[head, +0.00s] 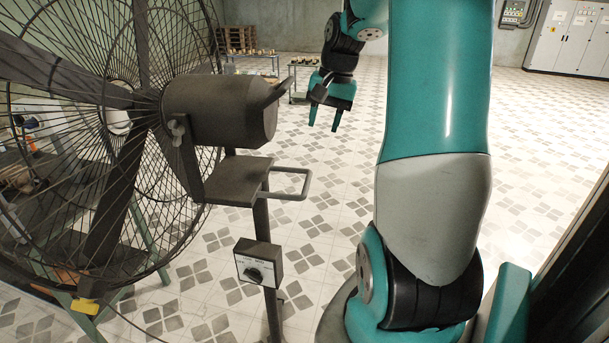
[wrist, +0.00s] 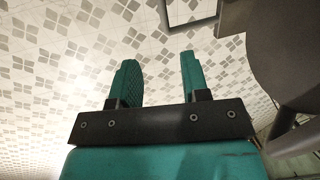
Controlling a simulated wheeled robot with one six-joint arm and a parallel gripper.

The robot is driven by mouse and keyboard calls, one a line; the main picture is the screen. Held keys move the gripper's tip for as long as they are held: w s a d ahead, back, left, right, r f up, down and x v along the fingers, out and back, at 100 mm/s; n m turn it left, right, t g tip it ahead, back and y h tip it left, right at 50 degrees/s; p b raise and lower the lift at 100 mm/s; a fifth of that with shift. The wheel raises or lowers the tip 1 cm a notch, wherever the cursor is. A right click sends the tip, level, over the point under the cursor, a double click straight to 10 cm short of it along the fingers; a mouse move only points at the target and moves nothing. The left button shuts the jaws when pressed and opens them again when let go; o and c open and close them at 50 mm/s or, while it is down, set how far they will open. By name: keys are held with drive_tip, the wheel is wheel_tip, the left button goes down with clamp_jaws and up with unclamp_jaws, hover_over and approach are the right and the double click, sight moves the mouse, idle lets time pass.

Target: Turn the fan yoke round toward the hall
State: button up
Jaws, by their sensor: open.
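The large caged fan (head: 110,130) stands at the left of the head view, its dark motor housing (head: 215,110) pointing right. Below the motor is the yoke's flat plate (head: 232,180), with a square loop handle (head: 292,186) sticking out to the right. The post carries a small control box with a knob (head: 258,262). My gripper (head: 324,128) is open and empty, pointing down, above and to the right of the handle and apart from it. In the wrist view, my gripper (wrist: 158,80) has nothing between its fingers; part of the handle (wrist: 190,24) shows beyond the fingertips, and the motor housing (wrist: 280,45) is at right.
Low tables (head: 250,56) with small items and stacked wooden pallets (head: 185,35) stand at the back. Grey cabinets (head: 570,40) line the back right. The tiled floor (head: 325,215) right of the fan is clear.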

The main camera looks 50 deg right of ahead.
sight(308, 181)
drive_tip(key=w+f, duration=0.1)
drive_tip(key=f, duration=0.4)
drive_tip(key=w+a+f+p, duration=0.1)
drive_tip(key=f, duration=0.4)
drive_tip(key=w+f, duration=0.1)
drive_tip(key=f, duration=0.4)
drive_tip(key=shift+a+f+p, duration=0.2)
drive_tip(key=shift+a+p, duration=0.15)
drive_tip(key=shift+a, duration=0.05)
clamp_jaws()
